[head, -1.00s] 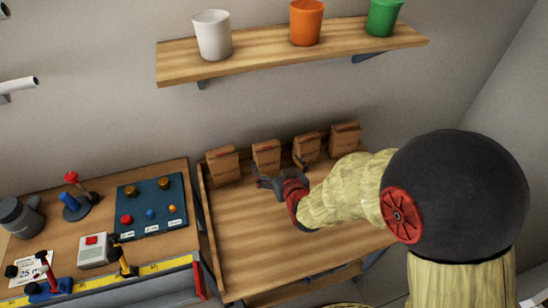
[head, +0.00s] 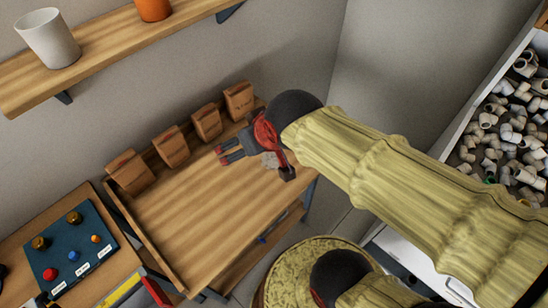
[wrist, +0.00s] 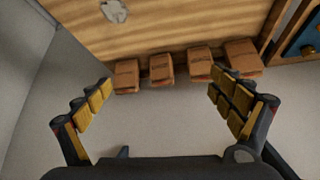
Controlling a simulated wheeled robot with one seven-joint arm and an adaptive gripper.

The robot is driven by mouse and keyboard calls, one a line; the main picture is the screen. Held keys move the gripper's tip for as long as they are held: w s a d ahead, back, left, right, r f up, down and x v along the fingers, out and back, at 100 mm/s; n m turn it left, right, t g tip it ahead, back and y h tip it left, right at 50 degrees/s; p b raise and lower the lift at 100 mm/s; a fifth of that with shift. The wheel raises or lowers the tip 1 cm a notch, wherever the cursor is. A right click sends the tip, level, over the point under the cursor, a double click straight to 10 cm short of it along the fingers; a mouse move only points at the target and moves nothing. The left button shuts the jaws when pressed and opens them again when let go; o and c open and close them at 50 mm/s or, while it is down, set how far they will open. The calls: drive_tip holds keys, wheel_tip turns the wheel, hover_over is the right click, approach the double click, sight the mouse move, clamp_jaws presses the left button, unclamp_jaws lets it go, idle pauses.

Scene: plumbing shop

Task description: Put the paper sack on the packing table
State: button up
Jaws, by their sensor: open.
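Several brown paper sacks stand in a row along the back edge of a wooden-topped table: the leftmost (head: 130,172), a second (head: 171,147), a third (head: 206,122) and the rightmost (head: 239,100). The table (head: 190,215) is otherwise nearly bare; I cannot tell whether it is the packing table. My gripper (head: 219,155) is open and empty, over the table in front of the third sack. In the wrist view the sacks (wrist: 160,69) show beyond and between the spread fingers of my gripper (wrist: 160,92), apart from them.
A crumpled pale scrap (wrist: 115,11) lies on the table. A control panel (head: 70,248) sits on the bench at left. A shelf (head: 100,62) with a white cup (head: 48,38) and an orange cup (head: 153,9) hangs above. A bin of pipe fittings (head: 515,130) stands at right.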

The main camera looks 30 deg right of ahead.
drive_tip(key=s+d+r+g, duration=0.1)
drive_tip(key=s+d, duration=0.1)
drive_tip(key=s, duration=0.6)
drive_tip(key=shift+s+r+m+g, duration=0.2)
drive_tip(key=shift+r+m+g, duration=0.1)
idle(0.6)
